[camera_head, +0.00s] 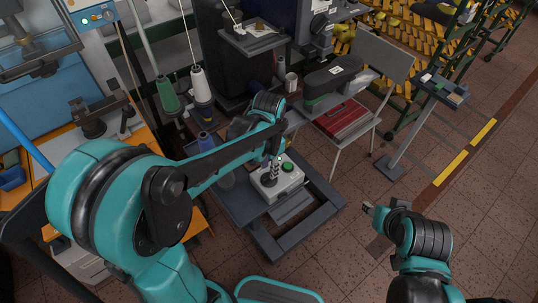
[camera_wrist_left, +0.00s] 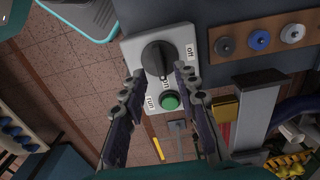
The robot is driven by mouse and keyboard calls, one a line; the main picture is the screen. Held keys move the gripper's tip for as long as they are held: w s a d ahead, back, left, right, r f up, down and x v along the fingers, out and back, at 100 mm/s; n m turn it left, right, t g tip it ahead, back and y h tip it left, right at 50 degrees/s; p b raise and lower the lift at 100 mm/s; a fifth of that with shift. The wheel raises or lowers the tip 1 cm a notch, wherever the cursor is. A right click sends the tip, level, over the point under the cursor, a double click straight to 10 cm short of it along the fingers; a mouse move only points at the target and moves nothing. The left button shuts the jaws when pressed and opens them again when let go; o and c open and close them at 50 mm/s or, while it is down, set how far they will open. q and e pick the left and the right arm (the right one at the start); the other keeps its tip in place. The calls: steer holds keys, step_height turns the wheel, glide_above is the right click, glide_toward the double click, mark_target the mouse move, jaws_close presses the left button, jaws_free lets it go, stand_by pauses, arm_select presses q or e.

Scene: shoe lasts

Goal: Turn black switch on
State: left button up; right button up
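A light grey switch box (camera_head: 277,180) sits on a dark grey stand near the middle of the head view. In the left wrist view the box (camera_wrist_left: 132,48) carries a black rotary switch (camera_wrist_left: 157,58) and a green button (camera_wrist_left: 169,101).
The dark stand (camera_head: 300,228) holds the box. A chair with a red case (camera_head: 341,118) stands behind it. Thread spools, one green (camera_head: 167,94) and one white (camera_head: 200,84), stand at the back left. Tiled floor (camera_head: 345,255) is free in front.

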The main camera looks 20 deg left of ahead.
arm_select(q)
step_height(320, 180, up, 8)
steer(key=shift+s, duration=0.1)
stand_by(0.6)
steer(key=n+t+b, duration=0.3)
steer(key=n+t, duration=0.4)
glide_toward(267, 177)
steer(key=s+a+r, duration=0.2)
steer(key=s+a, duration=0.2)
steer(key=shift+a+n, duration=0.1)
steer(key=shift+n, duration=0.3)
arm_select(e)
steer(key=shift+f, duration=1.4)
steer(key=shift+c, duration=0.3)
